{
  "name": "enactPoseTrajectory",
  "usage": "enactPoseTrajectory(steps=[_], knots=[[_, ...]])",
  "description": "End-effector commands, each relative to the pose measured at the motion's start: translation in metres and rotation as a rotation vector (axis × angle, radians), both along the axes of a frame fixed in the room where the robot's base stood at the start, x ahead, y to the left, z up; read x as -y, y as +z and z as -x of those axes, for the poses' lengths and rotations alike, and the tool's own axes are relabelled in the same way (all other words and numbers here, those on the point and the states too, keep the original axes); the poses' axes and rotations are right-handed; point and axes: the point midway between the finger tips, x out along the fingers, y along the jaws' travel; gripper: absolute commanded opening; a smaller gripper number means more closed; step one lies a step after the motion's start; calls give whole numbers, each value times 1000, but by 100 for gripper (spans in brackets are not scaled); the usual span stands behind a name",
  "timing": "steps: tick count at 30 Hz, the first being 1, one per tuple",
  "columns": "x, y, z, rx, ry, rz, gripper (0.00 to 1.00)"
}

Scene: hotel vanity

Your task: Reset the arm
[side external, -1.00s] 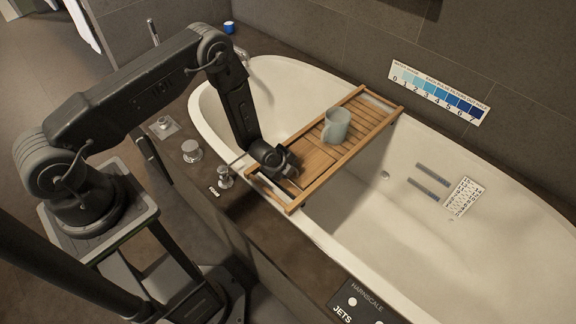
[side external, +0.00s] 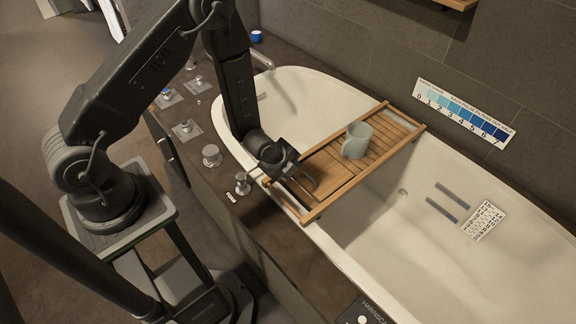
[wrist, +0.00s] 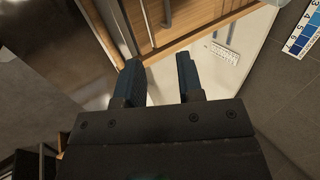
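My gripper (side external: 304,181) is above the near end of the wooden bath tray (side external: 343,184), close to the tub's near rim. In the wrist view, the two dark fingers of my gripper (wrist: 160,68) stand apart with nothing between them, so it is open and empty. Whether the fingertips touch the tray cannot be told. A pale grey-green mug (side external: 355,141) stands upright on the tray's slats, farther along than my gripper and apart from it. The tray lies across the white bathtub (side external: 292,88), and part of its near end is hidden by my gripper.
Chrome knobs (side external: 211,155) and a tap (side external: 262,60) line the tub's dark ledge beside my arm. A blue number scale (side external: 463,112) is on the back wall. A blue-capped item (side external: 256,36) stands at the ledge's far end. The tub's right part is open.

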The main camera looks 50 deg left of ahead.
Motion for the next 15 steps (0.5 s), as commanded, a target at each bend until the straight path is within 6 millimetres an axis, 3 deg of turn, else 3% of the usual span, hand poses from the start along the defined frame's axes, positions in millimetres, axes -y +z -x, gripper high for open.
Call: enactPoseTrajectory(steps=[15], knots=[[0,11,4,1,7,4,34]])
